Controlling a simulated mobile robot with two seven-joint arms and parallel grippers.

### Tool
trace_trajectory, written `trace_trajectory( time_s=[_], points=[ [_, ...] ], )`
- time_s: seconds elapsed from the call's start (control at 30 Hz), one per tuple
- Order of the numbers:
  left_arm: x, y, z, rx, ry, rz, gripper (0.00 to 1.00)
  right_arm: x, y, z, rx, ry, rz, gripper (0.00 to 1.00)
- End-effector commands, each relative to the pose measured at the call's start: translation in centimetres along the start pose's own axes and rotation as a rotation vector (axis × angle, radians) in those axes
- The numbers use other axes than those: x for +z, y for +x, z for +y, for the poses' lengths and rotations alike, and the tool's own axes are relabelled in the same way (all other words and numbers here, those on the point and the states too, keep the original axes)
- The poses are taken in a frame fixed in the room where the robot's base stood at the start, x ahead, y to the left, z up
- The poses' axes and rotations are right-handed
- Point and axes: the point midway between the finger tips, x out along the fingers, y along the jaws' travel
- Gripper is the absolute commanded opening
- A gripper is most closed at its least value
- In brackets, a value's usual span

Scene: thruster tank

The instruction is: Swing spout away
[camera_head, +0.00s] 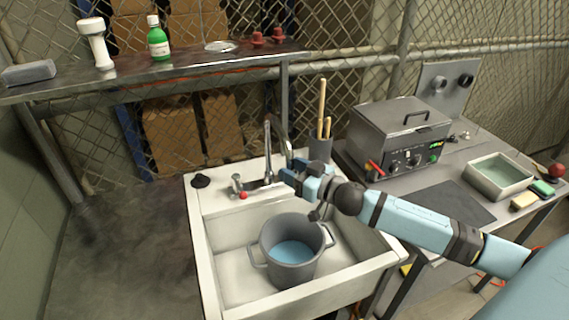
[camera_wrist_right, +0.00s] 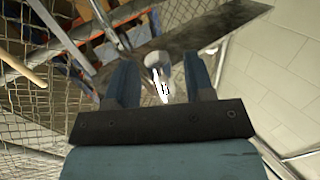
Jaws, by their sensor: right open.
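The metal spout (camera_head: 267,148) stands upright at the back rim of the white sink (camera_head: 202,245). A red-marked tap handle (camera_head: 240,190) is beside its base. A grey two-handled pot (camera_head: 267,262) holding blue water sits in the basin. My right gripper (camera_head: 287,169) is just right of the spout, above the sink's back rim. In the right wrist view, its fingers (camera_wrist_right: 160,80) are apart. A bright piece with a round grey end (camera_wrist_right: 157,61) shows between them, apparently part of the spout; contact cannot be told. My left gripper is not in view.
A metal shelf (camera_head: 190,62) with a green bottle (camera_head: 157,40) hangs behind the sink. A utensil holder (camera_head: 320,149) stands right of the spout. A lidded metal tank (camera_head: 398,125) is on the right bench. The left part of the sink's back rim has a small black object (camera_head: 201,181).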

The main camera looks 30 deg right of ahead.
Motion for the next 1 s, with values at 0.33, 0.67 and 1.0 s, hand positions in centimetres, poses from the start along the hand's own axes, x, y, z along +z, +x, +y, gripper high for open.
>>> trace_trajectory(
  time_s=[0.33, 0.67, 1.0],
  points=[
    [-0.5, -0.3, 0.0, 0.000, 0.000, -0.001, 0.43, 0.0, 2.6, 0.0, 0.000, 0.001, 0.000, 0.48],
    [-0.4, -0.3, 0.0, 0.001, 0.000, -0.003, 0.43, 0.1, 2.7, -0.1, -0.001, 0.001, 0.000, 0.35],
    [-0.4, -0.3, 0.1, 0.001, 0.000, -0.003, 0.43, 0.1, 2.6, 0.0, -0.003, 0.001, 0.000, 0.00]
  ],
)
